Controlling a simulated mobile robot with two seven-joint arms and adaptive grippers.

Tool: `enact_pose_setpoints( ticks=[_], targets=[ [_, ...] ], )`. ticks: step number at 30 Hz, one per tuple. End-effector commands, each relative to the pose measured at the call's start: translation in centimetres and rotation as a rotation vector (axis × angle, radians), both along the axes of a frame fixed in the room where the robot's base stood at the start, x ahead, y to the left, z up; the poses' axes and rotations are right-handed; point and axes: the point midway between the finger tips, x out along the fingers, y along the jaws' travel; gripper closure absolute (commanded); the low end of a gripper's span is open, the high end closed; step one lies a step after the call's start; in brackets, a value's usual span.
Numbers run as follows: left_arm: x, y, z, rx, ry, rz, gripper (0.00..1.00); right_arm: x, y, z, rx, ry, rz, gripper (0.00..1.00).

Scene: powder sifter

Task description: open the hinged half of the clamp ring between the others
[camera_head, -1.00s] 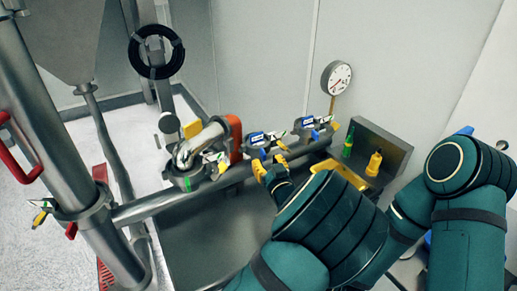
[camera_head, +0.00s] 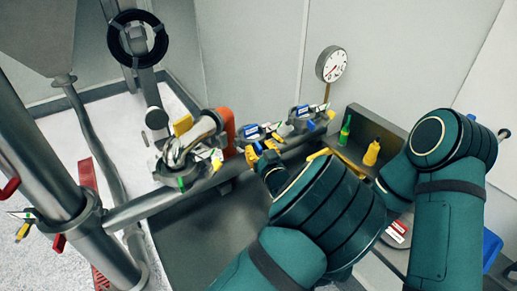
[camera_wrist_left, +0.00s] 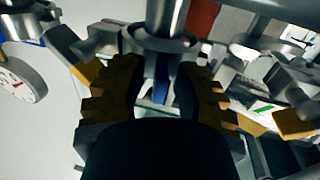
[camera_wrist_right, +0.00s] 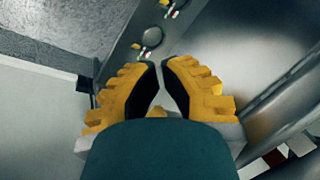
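Several metal clamp rings sit along a pipe in the head view. The middle ring (camera_head: 262,132) carries a blue-and-white label, between the left ring (camera_head: 182,170) at the elbow and the right ring (camera_head: 308,117). My left gripper (camera_head: 262,153) has yellow fingers at the near side of the middle ring. In the left wrist view, my left gripper (camera_wrist_left: 161,92) is open, its fingers apart around a small blue part below a steel flange (camera_wrist_left: 160,40). Contact and the ring's hinge state are unclear. My right gripper (camera_wrist_right: 162,66) has its fingertips almost together, with nothing visible between them.
A gauge (camera_head: 331,64) stands at the back wall. A grey tray (camera_head: 392,138) at right holds a yellow bottle (camera_head: 372,153) and a green bottle (camera_head: 345,130). A thick steel column (camera_head: 45,155) stands at left. An orange part (camera_head: 227,128) stands between the left and middle rings.

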Motion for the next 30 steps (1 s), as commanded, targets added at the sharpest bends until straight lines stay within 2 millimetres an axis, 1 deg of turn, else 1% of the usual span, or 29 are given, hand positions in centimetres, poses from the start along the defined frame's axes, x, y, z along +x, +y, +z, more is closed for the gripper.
enact_pose_setpoints(
  ticks=[1,2,13,30],
  targets=[
    [0.01,0.01,0.00,0.000,0.000,0.000,0.92,0.00,0.00,0.00,0.000,0.000,0.000,1.00],
    [0.01,0.01,0.00,0.000,0.000,0.000,1.00,0.00,0.00,0.00,0.000,0.000,0.000,1.00],
    [0.04,0.07,0.05,0.000,-0.001,-0.001,1.00,-0.02,0.01,-0.02,0.000,0.000,0.000,1.00],
    [-0.28,0.54,0.24,0.003,-0.008,-0.058,1.00,-0.24,0.05,-0.73,0.002,0.006,0.004,1.00]
  ],
)
